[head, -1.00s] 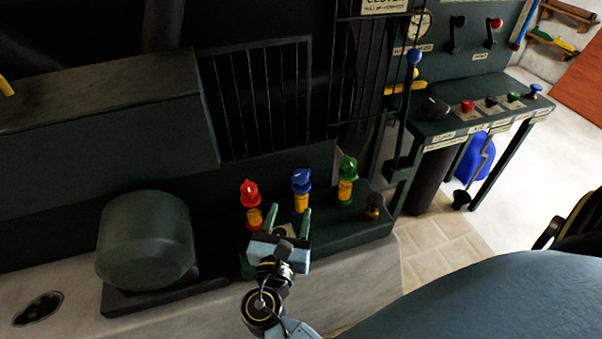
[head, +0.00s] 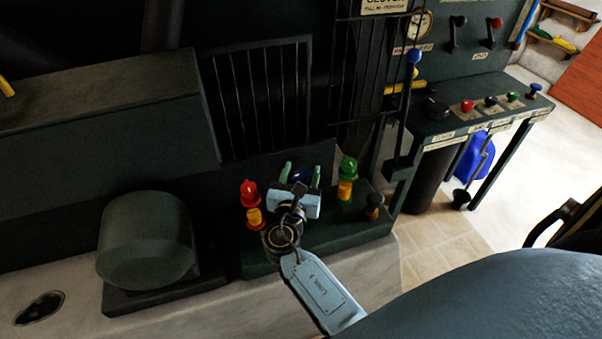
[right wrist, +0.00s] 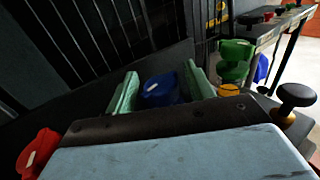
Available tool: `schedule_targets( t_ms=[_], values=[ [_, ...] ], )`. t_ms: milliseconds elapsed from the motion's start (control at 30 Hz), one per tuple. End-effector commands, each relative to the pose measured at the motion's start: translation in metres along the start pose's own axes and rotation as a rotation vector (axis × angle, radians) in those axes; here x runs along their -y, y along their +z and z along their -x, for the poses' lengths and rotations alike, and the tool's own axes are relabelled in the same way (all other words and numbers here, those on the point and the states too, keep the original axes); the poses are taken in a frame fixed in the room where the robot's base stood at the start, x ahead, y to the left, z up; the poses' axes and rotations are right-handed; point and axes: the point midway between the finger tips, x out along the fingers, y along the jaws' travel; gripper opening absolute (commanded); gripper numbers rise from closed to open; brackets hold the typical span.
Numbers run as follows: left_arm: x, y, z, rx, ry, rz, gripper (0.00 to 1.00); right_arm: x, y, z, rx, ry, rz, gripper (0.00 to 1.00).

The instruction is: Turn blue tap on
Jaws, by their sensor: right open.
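The blue tap (head: 300,174) stands between the red tap (head: 250,193) and the green tap (head: 347,168) on a dark green block. Its lower part is hidden behind my right gripper (head: 302,172). In the right wrist view the blue tap (right wrist: 160,90) sits between the two green fingers of my right gripper (right wrist: 158,92), which are open with a finger on each side. Whether either finger touches it I cannot tell. My left gripper is not in view.
The red tap (right wrist: 38,152) is left of the gripper and the green tap (right wrist: 235,62) close on its right. A black knob (head: 373,201) stands at the block's right end. A barred guard (head: 258,100) rises behind. A rounded green housing (head: 146,240) stands left.

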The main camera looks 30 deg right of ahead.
Motion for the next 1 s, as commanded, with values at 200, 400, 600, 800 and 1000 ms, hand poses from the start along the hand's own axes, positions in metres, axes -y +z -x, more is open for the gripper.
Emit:
schedule_targets(
  t_ms=[200,400,600,800,1000],
  values=[
    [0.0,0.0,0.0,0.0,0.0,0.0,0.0,0.0,0.0,0.0,0.0,0.0,0.0,0.36],
    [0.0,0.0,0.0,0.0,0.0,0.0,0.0,0.0,0.0,0.0,0.0,0.0,0.0,0.1],
    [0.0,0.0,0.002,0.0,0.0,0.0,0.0,0.001,0.0,0.0,0.001,0.014,0.001,0.1],
    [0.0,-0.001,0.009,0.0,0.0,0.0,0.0,0.001,0.001,0.0,0.001,0.084,0.005,0.1],
    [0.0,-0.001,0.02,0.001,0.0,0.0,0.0,0.002,0.002,0.0,0.002,0.229,0.007,0.1]
  ],
)
